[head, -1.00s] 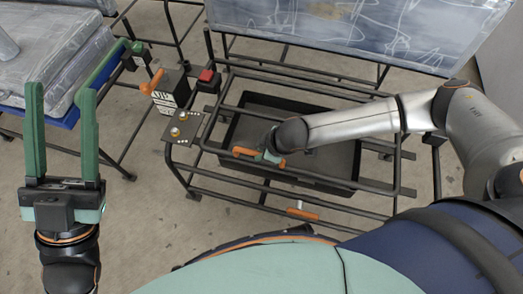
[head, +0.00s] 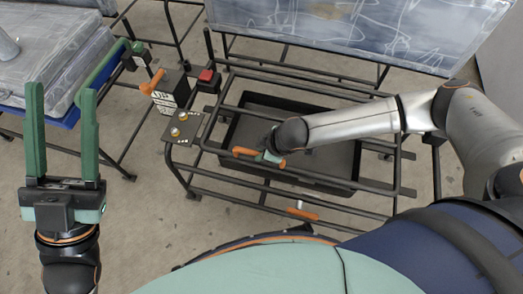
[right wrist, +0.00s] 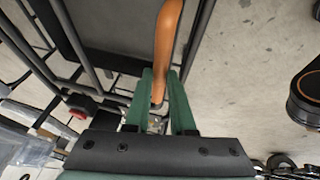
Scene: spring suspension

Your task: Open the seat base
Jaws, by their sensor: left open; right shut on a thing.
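The seat base shows in the head view as a black tubular frame (head: 300,186) around a dark tray (head: 255,104). An orange handle (head: 243,151) lies at the front rail of the frame. My right gripper (head: 269,157) is shut on this handle. In the right wrist view the orange handle (right wrist: 167,45) stands between the green fingers of the right gripper (right wrist: 158,88); its lower end is partly hidden by them. My left gripper (head: 60,102) is open and empty, fingers pointing up in the picture, at the left and away from the frame.
A second orange handle (head: 303,214) sits on the lower front bar. A small plate (head: 184,127) with gold round parts, a black box (head: 170,92) with an orange lever and a red button (head: 206,76) stand left of the tray. A large grey panel (head: 360,30) is behind.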

